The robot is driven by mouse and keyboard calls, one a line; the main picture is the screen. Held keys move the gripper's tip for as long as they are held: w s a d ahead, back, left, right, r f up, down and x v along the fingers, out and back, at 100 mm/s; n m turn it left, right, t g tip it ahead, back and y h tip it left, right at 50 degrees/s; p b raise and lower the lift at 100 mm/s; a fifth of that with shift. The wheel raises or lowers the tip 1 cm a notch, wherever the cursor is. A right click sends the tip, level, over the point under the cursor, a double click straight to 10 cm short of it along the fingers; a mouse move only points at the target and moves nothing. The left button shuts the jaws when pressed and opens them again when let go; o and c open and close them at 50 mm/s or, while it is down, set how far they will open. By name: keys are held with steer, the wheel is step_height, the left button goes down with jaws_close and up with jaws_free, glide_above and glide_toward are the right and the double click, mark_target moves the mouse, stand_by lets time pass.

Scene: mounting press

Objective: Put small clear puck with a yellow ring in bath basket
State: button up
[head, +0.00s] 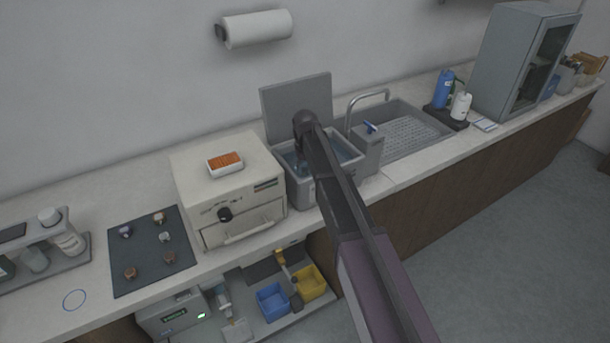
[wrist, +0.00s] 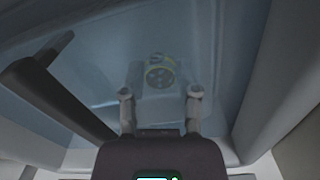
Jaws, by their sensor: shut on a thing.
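The small clear puck with a yellow ring (wrist: 160,72) shows between and just beyond my fingertips in the wrist view. My gripper (wrist: 160,93) is shut on it, over or in the bluish water of the bath. In the head view the bath (head: 300,186) is a grey tank right of the cream press, with its lid (head: 285,103) raised behind it. I cannot clearly make out the basket inside the bath.
A dark bar (wrist: 55,98) slants across the bath, left of my gripper. The press (head: 225,180) stands left of the bath, with a white dish of orange material on top. A grey control unit and a sink (head: 405,135) are to the right.

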mark_target(305, 170)
steer(key=shift+f, duration=0.5)
steer(key=o, duration=0.7)
steer(key=shift+o, duration=0.2)
steer(key=shift+r, duration=0.1)
step_height(305, 170, up, 12)
steer(key=p, duration=1.2)
steer(key=shift+r, duration=0.1)
stand_by(0.3)
steer(key=s+d+m, duration=0.4)
steer(key=s+d, duration=1.9)
steer(key=s, duration=0.3)
steer(key=shift+d+m, duration=0.15)
steer(key=shift+m, duration=0.15)
